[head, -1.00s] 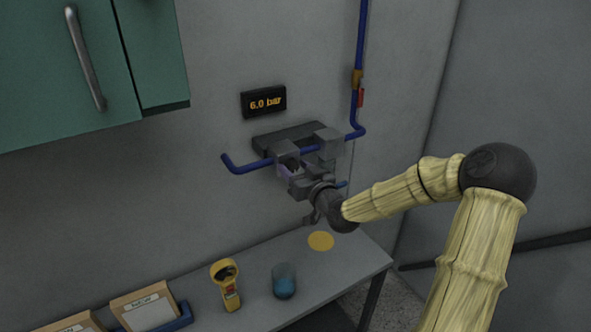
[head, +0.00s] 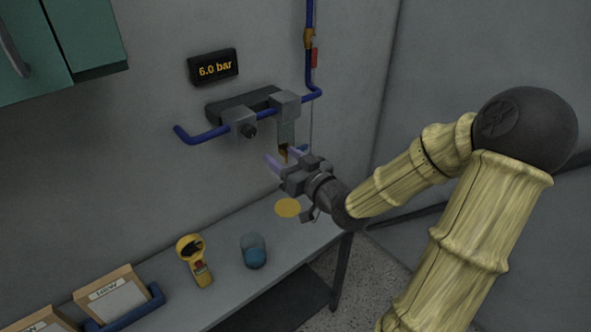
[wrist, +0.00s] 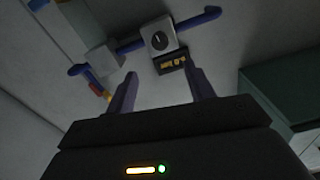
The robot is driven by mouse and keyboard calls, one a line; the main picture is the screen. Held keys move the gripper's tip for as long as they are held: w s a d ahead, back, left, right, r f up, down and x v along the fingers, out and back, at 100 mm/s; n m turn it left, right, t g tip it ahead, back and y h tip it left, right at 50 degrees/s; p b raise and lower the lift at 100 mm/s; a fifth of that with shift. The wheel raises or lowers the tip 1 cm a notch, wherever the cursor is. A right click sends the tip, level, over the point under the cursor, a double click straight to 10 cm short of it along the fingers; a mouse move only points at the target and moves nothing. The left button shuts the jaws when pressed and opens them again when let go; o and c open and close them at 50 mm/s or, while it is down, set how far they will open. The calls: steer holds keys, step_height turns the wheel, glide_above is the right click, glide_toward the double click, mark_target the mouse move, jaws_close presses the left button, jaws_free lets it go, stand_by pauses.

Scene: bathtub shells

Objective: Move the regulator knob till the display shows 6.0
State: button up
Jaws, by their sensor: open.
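The display (head: 213,67) on the wall reads "6.0 bar" in the head view; it also shows in the wrist view (wrist: 172,62), tilted. The dark regulator knob (head: 249,131) sits on the front of a grey block on the blue pipe, below the display. In the wrist view the knob (wrist: 159,41) has a pale mark on its face. My gripper (head: 283,160) is open, with its purple fingers below and to the right of the knob, apart from it. In the wrist view nothing is between the fingers (wrist: 160,88).
A second grey block (head: 285,106) stands to the right on the blue pipe (head: 205,136). Below is a grey table (head: 230,298) with a yellow handheld device (head: 194,262), a blue cup (head: 253,251) and a yellow disc (head: 287,207). A green cabinet (head: 95,35) hangs upper left.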

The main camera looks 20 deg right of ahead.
steer(key=b+v, duration=0.4)
steer(key=b, duration=0.1)
steer(key=shift+b, duration=0.4)
steer(key=shift+s, duration=0.1)
stand_by(0.3)
step_height(320, 180, down, 13)
steer(key=m+g+h, duration=0.1)
steer(key=g+h, duration=0.4)
steer(key=g, duration=0.2)
steer(key=s+a+f+g, duration=0.2)
steer(key=s+g, duration=0.1)
steer(key=s, duration=0.3)
steer(key=s+a+f+m+g, duration=0.1)
steer(key=s+a+f+g, duration=0.2)
steer(key=s, duration=0.4)
steer(key=shift+a+g+h, duration=0.25)
steer(key=shift+g+h, duration=0.05)
steer(key=shift+g, duration=0.5)
